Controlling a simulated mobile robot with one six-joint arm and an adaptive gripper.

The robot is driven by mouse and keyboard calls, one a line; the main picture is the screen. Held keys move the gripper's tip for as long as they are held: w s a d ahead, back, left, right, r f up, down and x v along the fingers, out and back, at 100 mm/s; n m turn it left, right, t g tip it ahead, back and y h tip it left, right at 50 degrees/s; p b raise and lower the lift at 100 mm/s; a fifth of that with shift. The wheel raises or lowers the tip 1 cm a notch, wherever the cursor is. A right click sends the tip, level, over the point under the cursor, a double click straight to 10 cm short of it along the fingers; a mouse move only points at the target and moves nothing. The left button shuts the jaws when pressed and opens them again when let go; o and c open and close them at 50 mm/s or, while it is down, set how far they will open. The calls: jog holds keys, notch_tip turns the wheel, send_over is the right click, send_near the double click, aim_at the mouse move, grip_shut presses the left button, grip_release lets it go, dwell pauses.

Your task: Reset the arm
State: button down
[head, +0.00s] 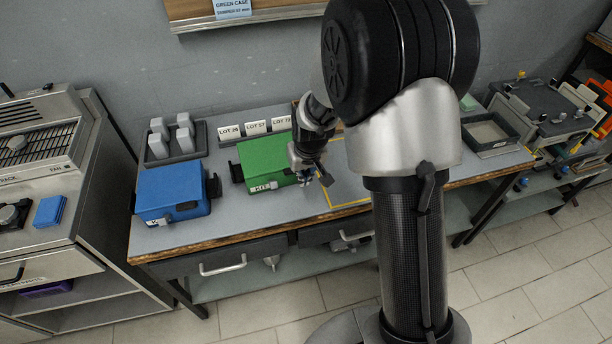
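My arm rises in the middle of the head view and hides part of the workbench behind it. My gripper (312,172) is above the bench, at the right end of a green case (268,160). Its fingers are small and partly hidden by the wrist, so I cannot tell whether they are open or shut. I cannot tell whether it touches the green case.
A blue case (172,192) stands left of the green case on the workbench (225,222). Lot cards (255,127) and a dark tray with grey pieces (172,142) stand behind. A yellow outline (338,206) marks the bench right of the gripper. A metal machine (40,150) stands left.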

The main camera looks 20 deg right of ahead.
jog(key=s+r, duration=1.4)
jog(key=r, duration=0.3)
jog(key=s+r, duration=0.2)
jog(key=s, duration=0.5)
jog(key=s+r+t, duration=0.1)
jog(key=s+r, duration=0.2)
jog(key=s, duration=0.5)
jog(key=shift+r+m, duration=0.2)
jog(key=shift+m, duration=0.1)
jog(key=shift+a, duration=0.1)
